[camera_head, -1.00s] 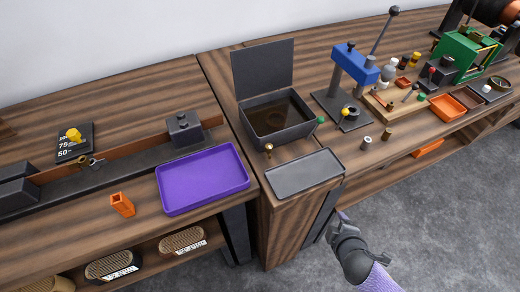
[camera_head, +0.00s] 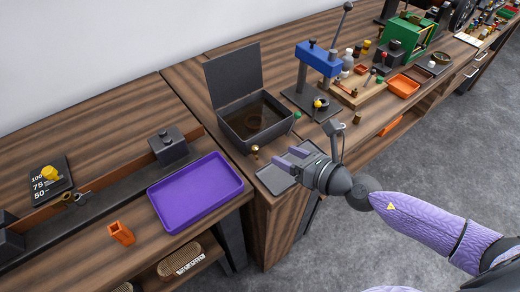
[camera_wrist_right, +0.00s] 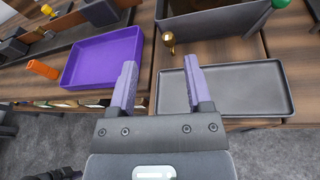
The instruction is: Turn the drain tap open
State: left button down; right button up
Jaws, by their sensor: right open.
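The drain tap (camera_head: 255,149) is a small brass piece at the front left corner of a dark open tank (camera_head: 228,125). It also shows in the right wrist view (camera_wrist_right: 168,42), standing upright beyond my fingertips, between the two fingers. My right gripper (camera_head: 287,158) is open and empty. It hangs over the shallow grey tray (camera_head: 263,183) in front of the tank, to the right of the tap and apart from it. In the right wrist view its purple fingers (camera_wrist_right: 159,66) are spread wide. My left gripper is out of view.
The tank's lid (camera_head: 234,75) stands open; dark liquid lies inside. A green knob (camera_head: 297,114) is at its right corner. A purple tray (camera_head: 196,190) and an orange holder (camera_head: 121,233) lie left. A blue press (camera_head: 318,58) stands right.

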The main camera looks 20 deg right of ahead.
aim_at(258, 150)
jog(key=n, duration=0.1)
jog(key=d+f+n+g, duration=0.1)
jog(key=shift+s+n, duration=0.1)
jog(key=shift+n, duration=0.2)
jog(key=shift+w+f+n+g, duration=0.2)
jog(key=shift+f+n+g, duration=0.1)
jog(key=shift+f+g, duration=0.1)
jog(key=b+x, duration=0.2)
jog(key=x, duration=0.6)
jog(key=shift+w+a+f, duration=0.25)
jog(key=shift+a, duration=0.05)
jog(key=shift+w+a, duration=0.2)
grip_shut()
